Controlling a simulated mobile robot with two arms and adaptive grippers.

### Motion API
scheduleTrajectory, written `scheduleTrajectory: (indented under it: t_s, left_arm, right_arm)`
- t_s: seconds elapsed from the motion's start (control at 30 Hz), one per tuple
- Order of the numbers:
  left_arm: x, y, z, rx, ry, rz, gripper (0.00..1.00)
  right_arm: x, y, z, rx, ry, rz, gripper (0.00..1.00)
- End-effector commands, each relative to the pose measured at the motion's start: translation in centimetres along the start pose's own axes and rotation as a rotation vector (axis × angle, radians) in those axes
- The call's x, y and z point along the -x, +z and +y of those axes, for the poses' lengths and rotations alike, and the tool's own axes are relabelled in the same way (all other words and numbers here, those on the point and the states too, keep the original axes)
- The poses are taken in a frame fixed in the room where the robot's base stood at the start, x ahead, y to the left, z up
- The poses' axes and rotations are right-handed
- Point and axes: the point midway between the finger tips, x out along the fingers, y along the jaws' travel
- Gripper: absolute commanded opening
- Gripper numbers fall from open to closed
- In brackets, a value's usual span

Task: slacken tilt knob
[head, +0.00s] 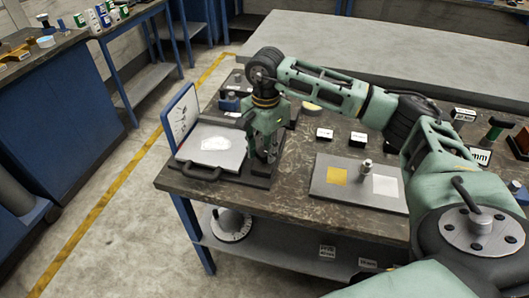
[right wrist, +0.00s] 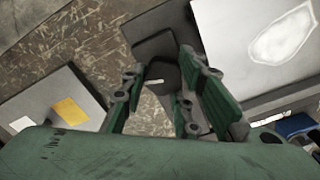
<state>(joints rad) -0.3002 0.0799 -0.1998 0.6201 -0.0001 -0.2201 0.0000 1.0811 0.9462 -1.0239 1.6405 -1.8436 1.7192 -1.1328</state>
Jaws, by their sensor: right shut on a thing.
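My right gripper (head: 264,152) points down at the right edge of a tilting device on the bench. The device has a light grey plate (head: 222,158) with a white patch, a dark base and a blue-edged dial board (head: 180,118) standing at its left. In the right wrist view the fingers (right wrist: 160,80) are on either side of a dark knob (right wrist: 165,72) beside the plate (right wrist: 252,40), and they are shut on it. In the head view the gripper mostly hides the knob. My left gripper is not in view.
A flat grey board (head: 325,193) with a yellow square, a white square and a small metal post lies to the right. Small labelled blocks (head: 324,134) stand behind it. A dark handle (head: 192,173) sits at the device's front. A round dial (head: 231,224) is on the lower shelf.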

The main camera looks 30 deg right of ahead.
Motion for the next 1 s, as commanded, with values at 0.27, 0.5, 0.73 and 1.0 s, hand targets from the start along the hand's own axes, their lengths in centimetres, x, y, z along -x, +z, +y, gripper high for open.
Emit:
scheduleTrajectory:
  t_s: [0.27,0.5,0.73,1.0]
  left_arm:
    - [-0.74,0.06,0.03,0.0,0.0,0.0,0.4]
    - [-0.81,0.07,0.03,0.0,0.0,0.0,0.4]
    - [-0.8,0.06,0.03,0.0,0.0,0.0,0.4]
    - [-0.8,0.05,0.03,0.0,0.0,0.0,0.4]
  right_arm:
    - [-0.55,0.03,0.53,0.096,0.021,-0.002,0.02]
    - [-0.5,-0.01,0.55,0.117,0.022,-0.002,0.02]
    - [-0.5,-0.03,0.56,0.117,0.022,-0.001,0.02]
    - [-0.43,-0.06,0.46,0.115,0.018,-0.001,0.43]
